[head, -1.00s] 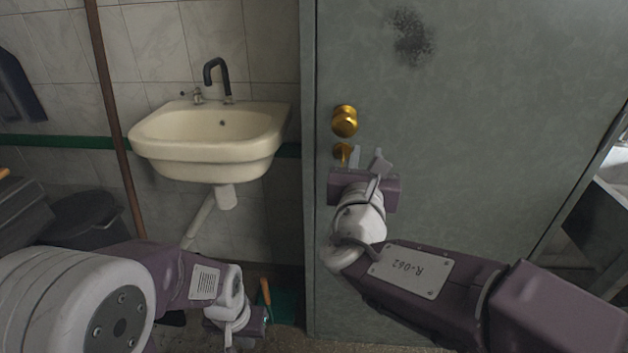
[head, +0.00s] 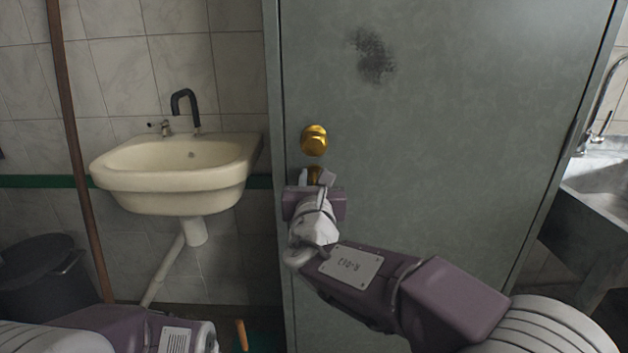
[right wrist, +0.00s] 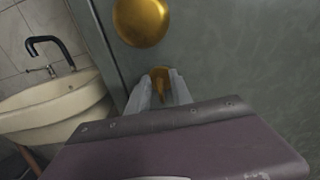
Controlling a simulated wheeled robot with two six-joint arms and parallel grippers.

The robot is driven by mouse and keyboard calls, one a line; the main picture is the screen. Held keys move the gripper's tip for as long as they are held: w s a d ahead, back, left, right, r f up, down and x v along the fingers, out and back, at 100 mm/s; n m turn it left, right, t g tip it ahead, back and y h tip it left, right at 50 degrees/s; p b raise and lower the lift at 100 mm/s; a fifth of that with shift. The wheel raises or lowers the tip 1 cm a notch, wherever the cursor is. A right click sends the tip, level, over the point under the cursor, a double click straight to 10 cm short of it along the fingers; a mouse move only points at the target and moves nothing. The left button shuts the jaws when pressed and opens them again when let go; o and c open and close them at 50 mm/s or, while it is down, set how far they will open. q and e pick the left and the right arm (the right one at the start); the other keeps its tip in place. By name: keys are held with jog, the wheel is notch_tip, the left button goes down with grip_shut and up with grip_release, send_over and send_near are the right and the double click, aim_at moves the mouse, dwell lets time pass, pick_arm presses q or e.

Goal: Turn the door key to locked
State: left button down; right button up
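The door (head: 440,120) is grey-green and stands shut. A round brass knob (head: 314,139) sits near its left edge. Just below the knob is a small brass lock with its key (head: 314,174), partly hidden by my right gripper (head: 321,178). In the right wrist view the brass key (right wrist: 161,84) shows between the two grey fingers (right wrist: 161,90). The fingers stand on either side of it with a gap still visible, so my right gripper looks open around the key. Contact cannot be made out. My left arm shows at the bottom left; its gripper is out of view.
A cream washbasin (head: 180,175) with a dark tap hangs on the tiled wall left of the door. A brown pole (head: 75,150) leans there, by a dark bin (head: 40,280). A metal sink (head: 600,190) stands right of the door.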

grip_shut()
jog(key=shift+f+m+b, duration=0.2)
jog(key=shift+m+b, duration=0.4)
jog(key=shift+b, duration=0.3)
jog(key=m+b, duration=0.3)
jog(key=m, duration=0.1)
jog(key=m+b, duration=0.8)
jog(key=shift+d+f, duration=0.15)
jog(key=shift+d, duration=0.1)
jog(key=shift+m+b, duration=1.55)
jog(key=shift+m, duration=0.75)
